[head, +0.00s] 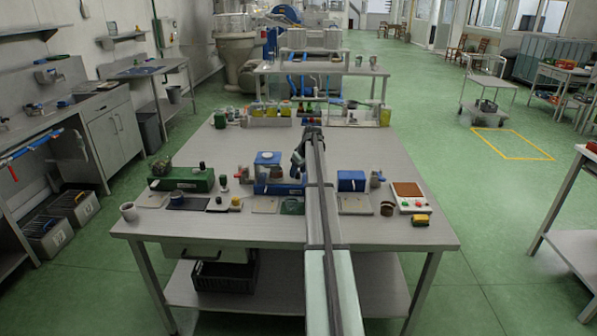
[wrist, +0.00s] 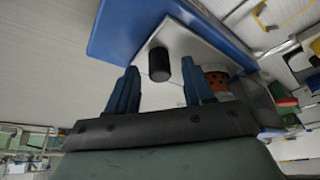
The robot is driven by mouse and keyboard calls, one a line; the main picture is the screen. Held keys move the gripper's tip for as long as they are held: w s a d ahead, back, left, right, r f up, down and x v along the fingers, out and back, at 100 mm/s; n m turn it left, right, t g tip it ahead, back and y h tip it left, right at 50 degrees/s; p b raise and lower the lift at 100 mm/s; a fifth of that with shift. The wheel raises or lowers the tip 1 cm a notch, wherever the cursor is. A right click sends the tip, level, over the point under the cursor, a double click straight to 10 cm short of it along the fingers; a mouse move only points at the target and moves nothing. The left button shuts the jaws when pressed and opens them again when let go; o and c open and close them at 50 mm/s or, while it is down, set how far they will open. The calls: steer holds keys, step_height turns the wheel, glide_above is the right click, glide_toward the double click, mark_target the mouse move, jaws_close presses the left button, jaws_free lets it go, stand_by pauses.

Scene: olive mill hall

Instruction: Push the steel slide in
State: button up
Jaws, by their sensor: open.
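In the wrist view a steel slide (wrist: 182,38) with a dark cylindrical knob (wrist: 161,66) shows against a blue housing (wrist: 122,22). It sticks out from the housing's edge. My gripper (wrist: 160,88) is open, its two blue fingers apart and nothing between them. The knob shows just beyond the fingertips, roughly in line with the gap; I cannot tell whether they touch. In the head view my gripper (head: 297,162) is over the middle of the table, by a blue unit (head: 275,187). My arm hides part of this area, and the slide is not clear there.
A green unit (head: 186,180) stands left on the table (head: 250,228). Right of my arm are a blue box (head: 351,181) and a panel with coloured buttons (head: 409,197). A perforated orange-brown cylinder (wrist: 217,81) is close to my right finger. The table's front strip is mostly clear.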

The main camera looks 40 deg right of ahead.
jaws_close()
stand_by(0.3)
stand_by(0.3)
